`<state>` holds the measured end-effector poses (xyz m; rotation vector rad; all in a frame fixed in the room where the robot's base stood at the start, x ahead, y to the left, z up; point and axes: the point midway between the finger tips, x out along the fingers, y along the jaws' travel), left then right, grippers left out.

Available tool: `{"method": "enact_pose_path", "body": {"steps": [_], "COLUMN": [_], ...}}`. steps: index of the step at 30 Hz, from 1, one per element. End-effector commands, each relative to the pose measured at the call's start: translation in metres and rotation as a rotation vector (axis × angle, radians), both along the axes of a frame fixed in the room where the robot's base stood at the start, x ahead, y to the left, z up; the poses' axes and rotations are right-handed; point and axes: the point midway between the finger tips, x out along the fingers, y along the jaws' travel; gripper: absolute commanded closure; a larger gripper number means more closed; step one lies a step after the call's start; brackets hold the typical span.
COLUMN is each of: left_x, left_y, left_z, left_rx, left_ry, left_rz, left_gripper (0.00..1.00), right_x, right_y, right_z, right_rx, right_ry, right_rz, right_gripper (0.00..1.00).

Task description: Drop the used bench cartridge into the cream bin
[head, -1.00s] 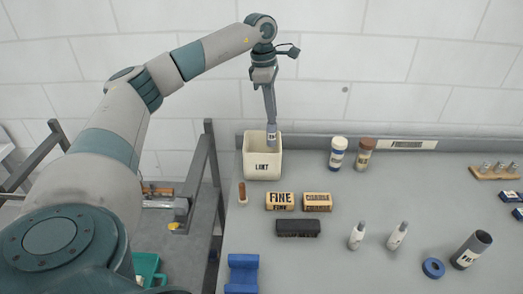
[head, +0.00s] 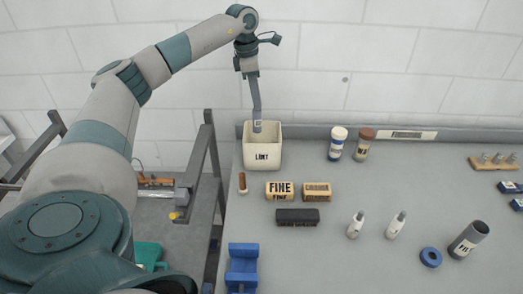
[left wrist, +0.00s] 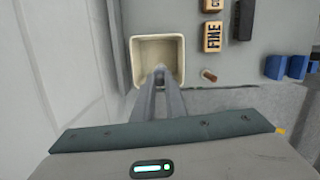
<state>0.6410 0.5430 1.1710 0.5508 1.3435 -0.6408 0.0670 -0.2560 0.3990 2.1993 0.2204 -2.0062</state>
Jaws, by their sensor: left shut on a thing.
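The cream bin (head: 262,164), lettered LINT, stands at the back left corner of the bench, and also shows in the left wrist view (left wrist: 153,48). My left gripper (head: 256,112) comes down over it, its long grey fingers shut on a small grey cartridge (head: 257,127) with a pale label. The cartridge is at the bin's mouth, left of its middle in the head view. I cannot tell how far it is inside the rim. In the left wrist view the fingertips (left wrist: 160,72) reach over the bin's near rim, and hide the cartridge. My right gripper is out of view.
The FINE block (head: 279,190), a tan block (head: 316,190), a dark block (head: 297,217) and a small brown plug (head: 242,183) lie in front of the bin. Two capped jars (head: 337,145) stand to its right. A dark labelled tube (head: 468,240) is farther right.

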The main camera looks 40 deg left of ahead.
Motion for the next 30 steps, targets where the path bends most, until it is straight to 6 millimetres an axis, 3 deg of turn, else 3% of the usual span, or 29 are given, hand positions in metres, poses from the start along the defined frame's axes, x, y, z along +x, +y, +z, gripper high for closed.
{"method": "enact_pose_path", "body": {"steps": [12,26,27,29,30], "left_x": [0.0,0.0,0.0,0.0,0.0], "left_y": [0.0,0.0,0.0,0.0,0.0], "left_z": [-0.041,-0.046,-0.046,-0.046,-0.046], "left_rx": [0.0,0.0,0.0,0.0,0.0], "left_ry": [0.0,0.0,0.0,0.0,0.0], "left_rz": [0.0,0.0,0.0,0.0,0.0], "left_gripper": [1.0,1.0,0.81,0.67,0.67], "right_x": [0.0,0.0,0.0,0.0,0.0], "right_y": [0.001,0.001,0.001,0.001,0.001], "right_z": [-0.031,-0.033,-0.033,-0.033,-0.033], "right_rx": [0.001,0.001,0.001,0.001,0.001], "right_ry": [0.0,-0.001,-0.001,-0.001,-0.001], "right_rz": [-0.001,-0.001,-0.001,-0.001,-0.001], "right_gripper": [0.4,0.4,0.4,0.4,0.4]}}
